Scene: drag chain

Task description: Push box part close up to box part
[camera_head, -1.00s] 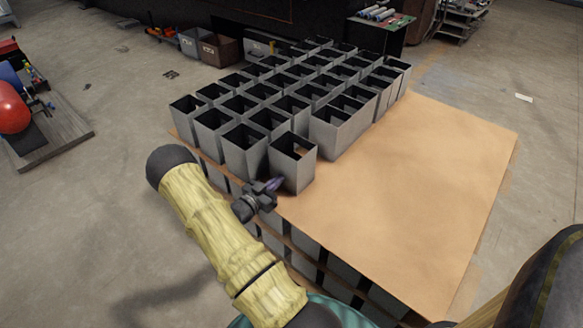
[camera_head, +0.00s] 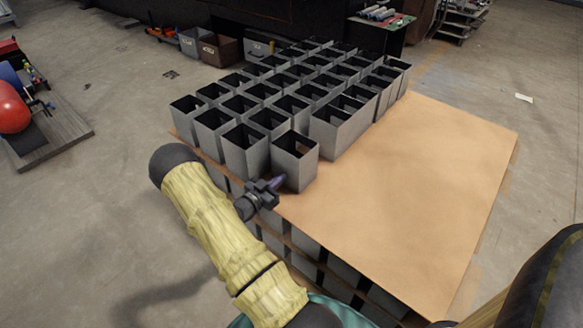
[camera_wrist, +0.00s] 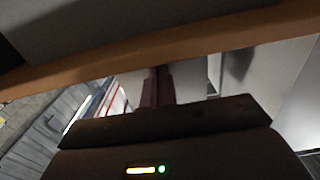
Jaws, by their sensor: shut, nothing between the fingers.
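Grey open-topped box parts stand upright in rows on a brown board (camera_head: 430,170). The nearest box part (camera_head: 299,170) stands at the front edge of the group, beside another box part (camera_head: 243,155) to its left. A darker gap shows between part of the group and the nearest one. My gripper (camera_head: 275,183) is shut and empty, with its purplish fingertips at the lower left front of the nearest box part. Contact cannot be told. In the wrist view the shut fingers (camera_wrist: 157,88) point toward the board edge (camera_wrist: 165,45), with a grey surface beyond.
More box parts are stacked in layers below the board (camera_head: 345,270). The right half of the board is bare. A pallet with a red rounded object (camera_head: 12,108) lies on the floor at left. Bins (camera_head: 218,50) stand behind the stack.

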